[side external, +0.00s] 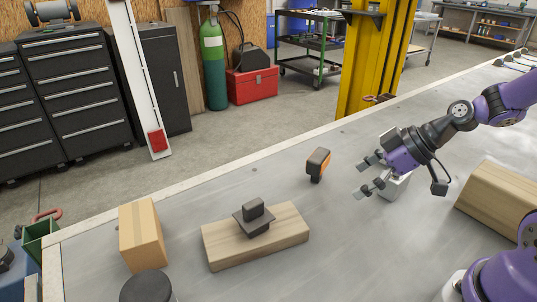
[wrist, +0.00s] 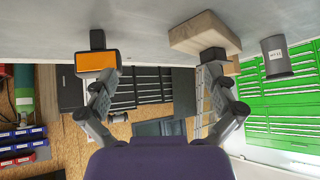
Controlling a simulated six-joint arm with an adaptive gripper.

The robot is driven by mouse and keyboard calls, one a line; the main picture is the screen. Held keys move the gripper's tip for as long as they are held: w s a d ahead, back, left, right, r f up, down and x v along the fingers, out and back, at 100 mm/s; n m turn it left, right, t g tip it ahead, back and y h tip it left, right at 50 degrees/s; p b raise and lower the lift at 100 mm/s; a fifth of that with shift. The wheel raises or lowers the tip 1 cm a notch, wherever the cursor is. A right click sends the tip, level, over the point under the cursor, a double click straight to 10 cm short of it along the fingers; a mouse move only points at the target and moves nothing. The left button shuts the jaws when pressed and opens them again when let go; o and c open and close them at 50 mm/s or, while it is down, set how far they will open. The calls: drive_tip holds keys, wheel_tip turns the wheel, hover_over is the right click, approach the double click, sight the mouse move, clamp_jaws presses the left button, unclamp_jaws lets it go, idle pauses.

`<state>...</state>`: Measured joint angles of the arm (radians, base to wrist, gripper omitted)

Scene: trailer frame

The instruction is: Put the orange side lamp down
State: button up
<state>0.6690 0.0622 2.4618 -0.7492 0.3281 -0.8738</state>
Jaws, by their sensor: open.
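The orange side lamp (side external: 318,165), with a dark housing, stands on the grey metal table, left of my gripper in the side view. In the wrist view its orange face (wrist: 96,61) shows near the left fingertip, on its dark mount. My gripper (side external: 364,177) is open, its two fingers spread wide with nothing between them. It is low over the table, and a gap separates it from the lamp in the side view. In the wrist view the fingers (wrist: 168,82) reach up from below with empty space between them.
A wooden block (side external: 218,246) carries a dark fitting (side external: 254,215). A cardboard box (side external: 141,235) and dark round object (side external: 146,287) are at left. Another wooden block (side external: 503,190) lies right. Table between lamp and block is clear.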

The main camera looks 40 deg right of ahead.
drive_tip(key=s+a+r+m+h, duration=0.1)
drive_tip(key=s+r+m+h, duration=0.4)
drive_tip(key=r, duration=0.4)
drive_tip(key=shift+s+m+g, duration=0.3)
drive_tip(key=shift+s+m, duration=0.4)
drive_tip(key=shift+s, duration=0.4)
